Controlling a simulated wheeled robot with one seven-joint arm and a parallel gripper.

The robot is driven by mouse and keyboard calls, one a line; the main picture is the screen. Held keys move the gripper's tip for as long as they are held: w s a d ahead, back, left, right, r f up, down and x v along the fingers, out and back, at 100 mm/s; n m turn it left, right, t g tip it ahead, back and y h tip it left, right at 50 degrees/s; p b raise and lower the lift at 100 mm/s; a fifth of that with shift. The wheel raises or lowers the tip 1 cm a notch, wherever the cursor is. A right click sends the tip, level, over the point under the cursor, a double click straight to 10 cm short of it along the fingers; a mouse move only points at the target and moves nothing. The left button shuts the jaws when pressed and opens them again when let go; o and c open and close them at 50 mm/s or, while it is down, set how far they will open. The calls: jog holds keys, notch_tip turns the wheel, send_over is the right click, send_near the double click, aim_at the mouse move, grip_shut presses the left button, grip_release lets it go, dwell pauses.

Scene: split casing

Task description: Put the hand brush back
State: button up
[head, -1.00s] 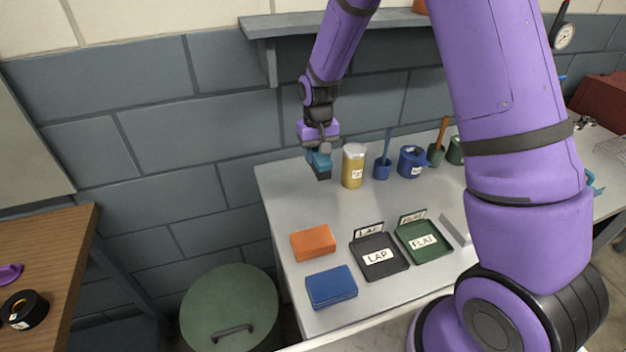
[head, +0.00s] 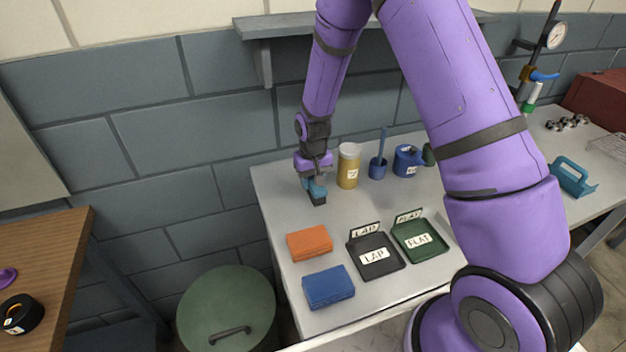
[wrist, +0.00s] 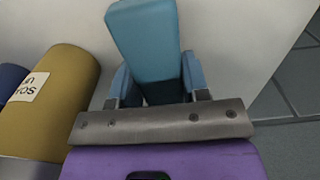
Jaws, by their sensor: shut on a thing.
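The hand brush (head: 317,194) is a teal block with a dark lower end. My gripper (head: 313,183) is shut on it and holds it upright at the back left of the grey bench (head: 289,215), left of the yellow canister (head: 348,166). I cannot tell whether its lower end touches the bench top. In the wrist view the brush (wrist: 147,42) sits between the two blue fingers of my gripper (wrist: 158,88), and the canister (wrist: 50,105) is close on the left.
An orange block (head: 310,243), a blue block (head: 328,287), a black LAP tray (head: 388,268) and a green FLAT tray (head: 436,252) lie in front. A teal handled tool (head: 572,178) is far right. Bench between brush and orange block is clear.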

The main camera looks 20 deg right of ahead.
jog(key=shift+f, duration=0.1)
jog(key=o, duration=0.9)
notch_tip(320, 180, up, 12)
jog(key=shift+r, duration=0.2)
notch_tip(320, 180, up, 12)
jog(key=t, duration=0.1)
send_over(313, 177)
jog(key=s+d, duration=0.2)
jog(key=s, duration=0.4)
jog(key=s+d+r+t, duration=0.2)
jog(key=s+r, duration=0.6)
jog(key=s+d+r+t, duration=0.1)
jog(key=s+r, duration=0.2)
jog(key=s, duration=0.6)
jog(key=s+d+r+t, duration=0.1)
jog(key=s+r, duration=0.2)
jog(key=s, duration=0.6)
jog(key=shift+s+d+r, duration=0.15)
jog(key=shift+d+r, duration=0.2)
jog(key=shift+d, duration=0.05)
